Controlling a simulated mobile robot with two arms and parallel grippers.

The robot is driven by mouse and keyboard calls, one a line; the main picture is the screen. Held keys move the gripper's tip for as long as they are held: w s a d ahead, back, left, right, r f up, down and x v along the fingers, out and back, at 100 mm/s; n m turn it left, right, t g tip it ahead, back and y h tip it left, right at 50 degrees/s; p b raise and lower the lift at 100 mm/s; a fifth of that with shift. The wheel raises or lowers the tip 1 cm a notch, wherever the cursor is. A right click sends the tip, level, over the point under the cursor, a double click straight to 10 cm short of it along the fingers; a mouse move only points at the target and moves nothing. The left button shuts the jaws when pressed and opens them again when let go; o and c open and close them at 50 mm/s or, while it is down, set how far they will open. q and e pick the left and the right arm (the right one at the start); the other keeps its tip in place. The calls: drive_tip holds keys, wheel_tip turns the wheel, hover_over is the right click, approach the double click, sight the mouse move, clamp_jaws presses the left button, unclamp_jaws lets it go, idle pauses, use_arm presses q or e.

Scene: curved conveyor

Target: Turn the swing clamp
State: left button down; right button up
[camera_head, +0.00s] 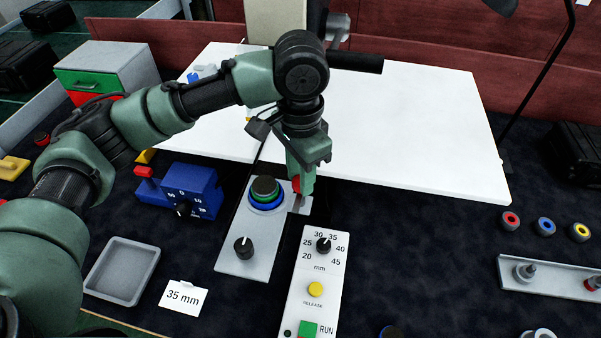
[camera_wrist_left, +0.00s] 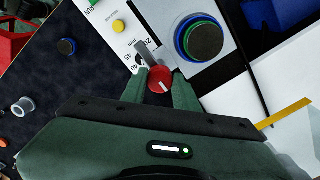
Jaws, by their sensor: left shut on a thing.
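The swing clamp has a red knob (camera_wrist_left: 160,79) with a white line on it and a grey metal arm (camera_wrist_left: 145,53). In the head view the red knob (camera_head: 296,184) is mostly covered by my gripper. The clamp is at the right edge of a light grey fixture plate (camera_head: 233,262), beside a round stack with a dark green top and blue ring (camera_head: 266,190). My left gripper (camera_head: 302,192) points down and is shut on the red knob; the wrist view shows its fingers (camera_wrist_left: 160,92) on both sides of it. My right gripper is in neither view.
A dial panel (camera_head: 302,290) with yellow and green buttons stands right of the plate. A blue box (camera_head: 194,190) with a red handle, a grey tray (camera_head: 122,271) and a "35 mm" card (camera_head: 184,298) are to the left. A white board (camera_head: 430,130) lies behind.

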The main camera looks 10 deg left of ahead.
use_arm(q)
drive_tip(key=shift+r+m+p, duration=0.25)
drive_tip(key=shift+m+p, duration=0.25)
drive_tip(key=shift+p, duration=0.3)
drive_tip(key=m+p, duration=0.5)
drive_tip(key=p, duration=0.2)
drive_tip(key=shift+r+m, duration=0.1)
drive_tip(key=shift+m, duration=0.2)
drive_tip(key=m+p, duration=0.3)
drive_tip(key=m, duration=0.1)
drive_tip(key=shift+m+p, duration=0.3)
drive_tip(key=m+p, duration=0.1)
drive_tip(key=m, duration=0.2)
drive_tip(key=shift+w+p, duration=0.1)
drive_tip(key=shift+p, duration=0.25)
drive_tip(key=shift+f+m+p, duration=0.25)
drive_tip(key=shift+m+p, duration=0.05)
drive_tip(key=shift+m, duration=1.5)
drive_tip(key=c, duration=1.1)
unclamp_jaws()
drive_tip(key=shift+o, duration=0.2)
